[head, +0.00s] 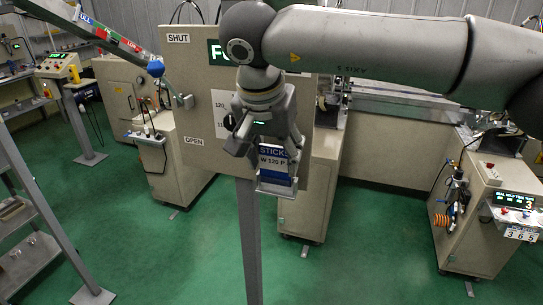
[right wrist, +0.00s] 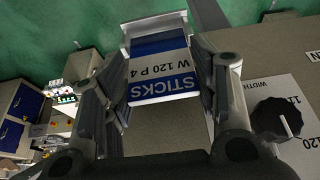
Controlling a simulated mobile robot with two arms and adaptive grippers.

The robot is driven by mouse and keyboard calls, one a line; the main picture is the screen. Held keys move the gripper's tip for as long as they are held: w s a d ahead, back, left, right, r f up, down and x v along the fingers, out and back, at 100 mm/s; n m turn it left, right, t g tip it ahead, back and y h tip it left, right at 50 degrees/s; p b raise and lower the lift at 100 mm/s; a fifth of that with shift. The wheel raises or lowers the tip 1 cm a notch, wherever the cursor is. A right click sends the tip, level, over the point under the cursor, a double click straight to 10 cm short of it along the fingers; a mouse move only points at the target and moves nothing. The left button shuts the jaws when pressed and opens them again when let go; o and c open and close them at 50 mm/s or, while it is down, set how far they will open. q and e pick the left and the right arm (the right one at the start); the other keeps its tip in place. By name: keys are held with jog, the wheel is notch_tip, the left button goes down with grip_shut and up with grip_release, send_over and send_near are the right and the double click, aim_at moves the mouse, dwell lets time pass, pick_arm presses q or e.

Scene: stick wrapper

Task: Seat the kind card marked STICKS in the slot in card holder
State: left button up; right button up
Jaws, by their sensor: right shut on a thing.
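The blue and white card marked STICKS (head: 272,163) is upright between the fingers of my right gripper (head: 274,148). In the right wrist view my right gripper (right wrist: 166,92) is shut on the card (right wrist: 160,68), with a finger at each side edge. The pale metal card holder (head: 277,189) is at the card's lower end. The holder also shows in the right wrist view (right wrist: 150,27), just beyond the card's far edge. I cannot tell whether that edge is inside the slot. My left gripper is not in view.
A beige panel (head: 197,95) with SHUT and OPEN labels stands behind the gripper. A black knob (right wrist: 277,118) is right of my fingers in the wrist view. A blue-ended lever (head: 155,69) is at upper left. Green floor lies open in front.

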jog(key=o, duration=1)
jog(key=shift+w+d, duration=0.1)
jog(key=shift+w, duration=0.05)
jog(key=o, duration=0.5)
jog(key=shift+r, duration=0.2)
jog(key=shift+s+r, duration=0.1)
jog(key=shift+s, duration=0.15)
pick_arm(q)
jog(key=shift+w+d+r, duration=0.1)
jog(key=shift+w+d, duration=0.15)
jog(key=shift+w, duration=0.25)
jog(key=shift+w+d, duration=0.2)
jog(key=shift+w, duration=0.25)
pick_arm(e)
jog(key=shift+w, duration=0.1)
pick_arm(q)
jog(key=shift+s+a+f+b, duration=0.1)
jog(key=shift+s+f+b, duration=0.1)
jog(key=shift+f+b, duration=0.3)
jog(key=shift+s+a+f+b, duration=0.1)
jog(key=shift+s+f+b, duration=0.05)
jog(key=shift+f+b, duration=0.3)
pick_arm(e)
jog(key=v, duration=1.2)
